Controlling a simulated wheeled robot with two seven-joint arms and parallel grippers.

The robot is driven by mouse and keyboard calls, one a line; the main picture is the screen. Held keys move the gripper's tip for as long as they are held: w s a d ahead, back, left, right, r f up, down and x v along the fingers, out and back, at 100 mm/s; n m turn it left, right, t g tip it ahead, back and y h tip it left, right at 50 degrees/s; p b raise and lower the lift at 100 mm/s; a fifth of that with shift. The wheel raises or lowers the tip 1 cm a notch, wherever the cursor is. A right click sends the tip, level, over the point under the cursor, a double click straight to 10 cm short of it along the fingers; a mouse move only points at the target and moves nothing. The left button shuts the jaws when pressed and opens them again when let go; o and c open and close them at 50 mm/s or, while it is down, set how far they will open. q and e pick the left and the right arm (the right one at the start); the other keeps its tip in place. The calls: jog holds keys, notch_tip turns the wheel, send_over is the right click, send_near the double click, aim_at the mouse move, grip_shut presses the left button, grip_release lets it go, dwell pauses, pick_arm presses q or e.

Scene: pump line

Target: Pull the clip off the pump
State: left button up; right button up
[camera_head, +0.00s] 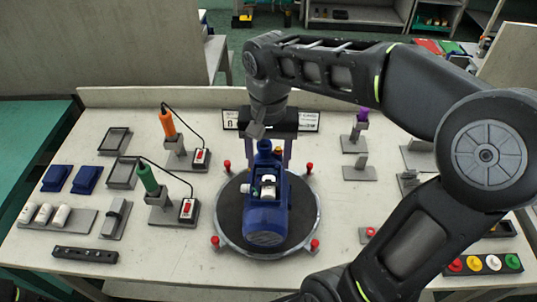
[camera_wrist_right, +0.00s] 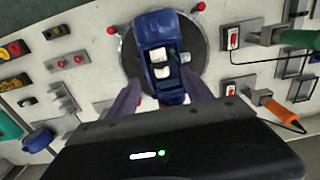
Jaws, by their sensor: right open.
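The blue pump (camera_head: 265,222) stands on a round dark turntable (camera_head: 229,217) in the middle of the bench. It also shows in the right wrist view (camera_wrist_right: 155,30). A small white part with dark pieces, which may be the clip (camera_head: 268,180), sits on top of the pump; in the wrist view it shows as white pieces (camera_wrist_right: 160,70). My right gripper (camera_head: 268,157) is open and empty, its fingers apart on either side of the pump's far end. The wrist view shows its fingers (camera_wrist_right: 163,85) spread around that end. My left gripper is not in view.
Red knobs (camera_head: 315,244) stand around the turntable rim. An orange-handled tool (camera_head: 167,124) and a green-handled tool (camera_head: 147,177) stand in holders at left, with red switches. Blue blocks (camera_head: 88,179) and white cylinders (camera_head: 44,213) lie farther left. Coloured buttons (camera_head: 474,264) are at right.

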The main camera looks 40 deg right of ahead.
aim_at(268, 181)
jog(key=shift+f+b, duration=1.75)
jog(key=shift+f, duration=0.65)
jog(key=shift+r, duration=0.15)
jog(key=shift+f, duration=0.2)
jog(key=shift+f+b, duration=0.7)
jog(key=shift+f, duration=0.1)
grip_shut()
